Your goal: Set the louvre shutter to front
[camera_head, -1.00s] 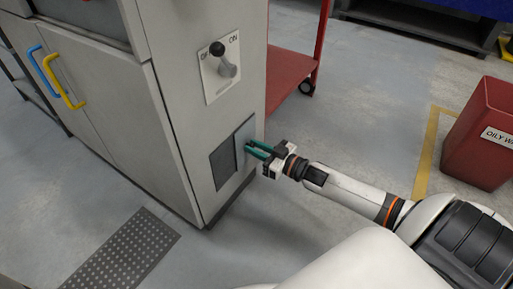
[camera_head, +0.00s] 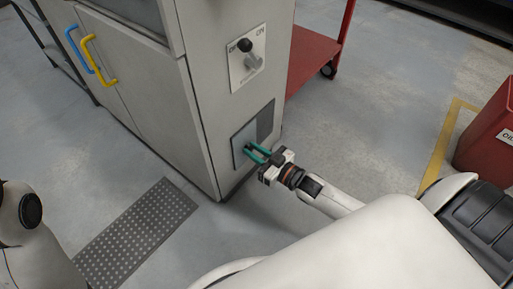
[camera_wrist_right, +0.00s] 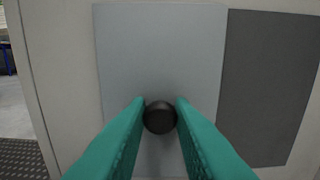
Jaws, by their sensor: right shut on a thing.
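The louvre shutter (camera_head: 239,139) is a light grey sliding plate low on the narrow side of the grey cabinet. It sits at the left end of its frame, and a dark grey area (camera_head: 266,119) shows to its right. In the right wrist view the plate (camera_wrist_right: 160,50) fills the middle, with the dark area (camera_wrist_right: 268,85) on the right. My right gripper (camera_head: 252,151), with green fingers, is shut on the plate's round black knob (camera_wrist_right: 160,118). My left gripper is out of view; only a white part of my left arm shows at the left edge.
The cabinet front has blue and yellow handles (camera_head: 98,62). A red cart (camera_head: 315,55) stands behind, and a red bin (camera_head: 490,130) at the right. A perforated floor plate (camera_head: 137,232) lies in front.

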